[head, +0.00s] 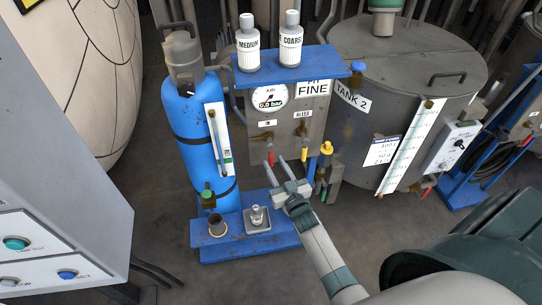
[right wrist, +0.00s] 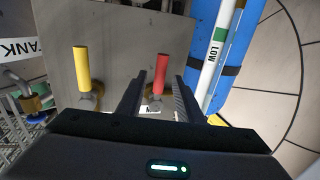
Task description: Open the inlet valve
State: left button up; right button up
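A grey control panel (head: 290,112) carries a gauge reading 0,0 bar and a FINE label. At its lower edge are a red valve handle (head: 270,158) and a yellow valve handle (head: 306,164); which is the inlet is not readable. My right gripper (head: 292,160) is open and empty in front of the panel's lower part. In the right wrist view the upright red handle (right wrist: 161,72) appears between the two spread fingers (right wrist: 158,95), with no visible contact. The yellow handle (right wrist: 82,68) stands upright left of the fingers. My left gripper is not in view.
A blue cylinder (head: 194,125) stands left of the panel, with a sight tube (head: 218,140) between. A blue shelf (head: 295,68) with two white bottles sits above. A blue base (head: 230,238) holds a small weight on a scale. TANK 2 (head: 400,80) is at right.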

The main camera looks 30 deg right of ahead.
aim_at(272, 160)
jog(key=shift+w+d, duration=0.15)
jog(key=shift+w, duration=0.85)
jog(key=shift+w+d, duration=0.1)
jog(key=shift+w, duration=0.9)
jog(key=shift+c, duration=0.6)
grip_shut()
